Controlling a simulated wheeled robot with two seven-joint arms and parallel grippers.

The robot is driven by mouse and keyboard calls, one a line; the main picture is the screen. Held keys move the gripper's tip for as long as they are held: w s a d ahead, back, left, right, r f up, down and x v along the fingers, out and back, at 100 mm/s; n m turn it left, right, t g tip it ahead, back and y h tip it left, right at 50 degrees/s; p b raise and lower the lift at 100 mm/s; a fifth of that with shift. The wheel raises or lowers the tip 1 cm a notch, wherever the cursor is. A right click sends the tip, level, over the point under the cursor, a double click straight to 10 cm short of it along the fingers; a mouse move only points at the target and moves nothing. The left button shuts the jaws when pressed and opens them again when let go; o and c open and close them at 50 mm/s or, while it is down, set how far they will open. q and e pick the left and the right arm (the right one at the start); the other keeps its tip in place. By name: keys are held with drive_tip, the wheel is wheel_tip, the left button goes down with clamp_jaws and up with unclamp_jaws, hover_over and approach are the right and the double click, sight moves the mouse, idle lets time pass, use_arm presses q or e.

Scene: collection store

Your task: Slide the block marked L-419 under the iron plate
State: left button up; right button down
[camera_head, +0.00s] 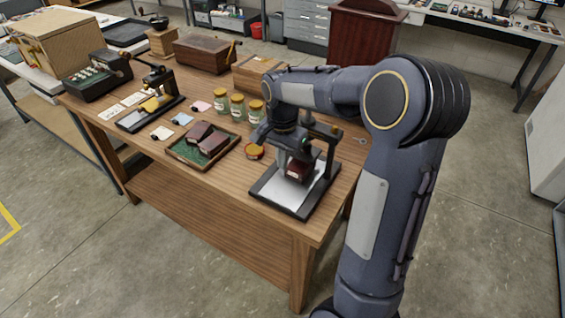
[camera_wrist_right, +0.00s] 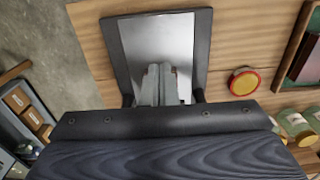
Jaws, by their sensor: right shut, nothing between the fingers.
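A dark red block (camera_head: 298,172) sits on the pale metal bed of a black-framed press (camera_head: 272,199) at the table's front right; any marking on it is too small to read. In the right wrist view the bed (camera_wrist_right: 158,38) shows as a bright sheet in a dark frame. My right gripper (camera_wrist_right: 161,72) is shut over this bed, its fingertips close to the block, which is mostly hidden behind them; I cannot tell whether they touch. In the head view the gripper (camera_head: 286,160) is partly covered by the press. I cannot pick out the iron plate clearly. My left gripper is out of view.
A green-lined tray (camera_head: 176,157) left of the press holds dark red blocks. A small round red and yellow tin (camera_head: 255,152) stands between them. Several jars (camera_head: 237,106) stand behind. A hand stamp stand (camera_head: 150,112) and cards lie further left. The table's front edge is clear.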

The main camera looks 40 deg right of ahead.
drive_tip(key=s+a+r+n+t+y, duration=0.2)
drive_tip(key=s+a+n, duration=0.4)
drive_tip(key=s, duration=0.4)
drive_tip(key=s+a+r+n+t+y, duration=0.1)
drive_tip(key=s+a+n+t, duration=0.2)
drive_tip(key=s+a+n, duration=0.3)
drive_tip(key=s+a, duration=0.1)
drive_tip(key=s, duration=0.4)
drive_tip(key=shift+a+r+t+y, duration=0.3)
drive_tip(key=shift+a+r+y, duration=0.05)
drive_tip(key=shift+y, duration=0.05)
